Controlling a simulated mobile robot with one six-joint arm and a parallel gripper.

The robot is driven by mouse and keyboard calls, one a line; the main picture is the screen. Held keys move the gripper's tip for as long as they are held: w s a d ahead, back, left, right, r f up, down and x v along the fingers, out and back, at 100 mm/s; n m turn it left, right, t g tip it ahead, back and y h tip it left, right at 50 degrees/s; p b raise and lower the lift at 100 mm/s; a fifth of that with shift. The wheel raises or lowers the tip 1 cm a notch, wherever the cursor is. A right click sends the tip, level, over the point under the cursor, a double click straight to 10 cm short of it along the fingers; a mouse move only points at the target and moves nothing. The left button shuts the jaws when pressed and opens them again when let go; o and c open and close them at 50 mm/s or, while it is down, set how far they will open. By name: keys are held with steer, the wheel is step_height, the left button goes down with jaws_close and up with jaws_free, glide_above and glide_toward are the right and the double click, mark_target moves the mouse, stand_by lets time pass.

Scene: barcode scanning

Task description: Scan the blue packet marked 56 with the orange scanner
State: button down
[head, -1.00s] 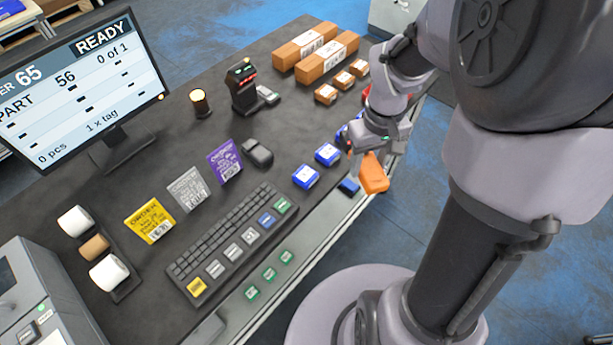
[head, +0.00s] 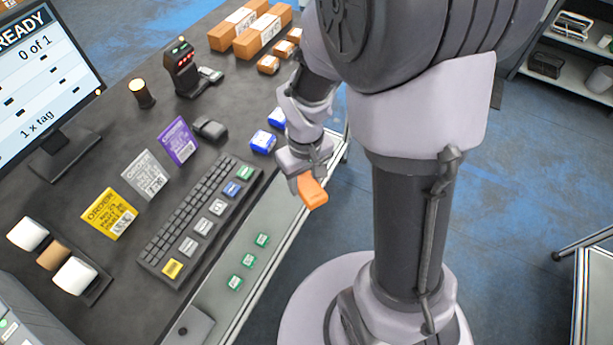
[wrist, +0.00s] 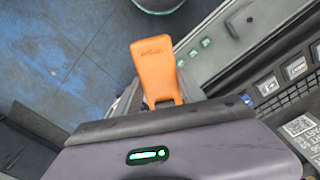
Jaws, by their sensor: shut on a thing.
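My gripper (head: 300,181) is shut on the orange scanner (head: 312,191) and holds it in the air by the table's front edge. The orange scanner (wrist: 155,68) also stands out in the wrist view, pointing away from the gripper. Two blue packets with white labels lie on the table beyond my gripper, a nearer one (head: 262,141) and a farther one (head: 277,117). Their numbers are too small to read, so I cannot tell which is marked 56. My arm may hide other packets behind it.
A keyboard (head: 200,222) with coloured keys lies left of my gripper. Yellow, grey and purple order cards stand behind it. The monitor (head: 45,85) reads READY, 0 of 1. Brown boxes (head: 262,35) lie at the back. Open floor lies right of the table.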

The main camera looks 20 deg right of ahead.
mark_target(305, 181)
step_height(305, 181, down, 3)
steer(key=shift+f+b, duration=0.2)
steer(key=shift+b, duration=0.8)
steer(key=shift+r, duration=0.1)
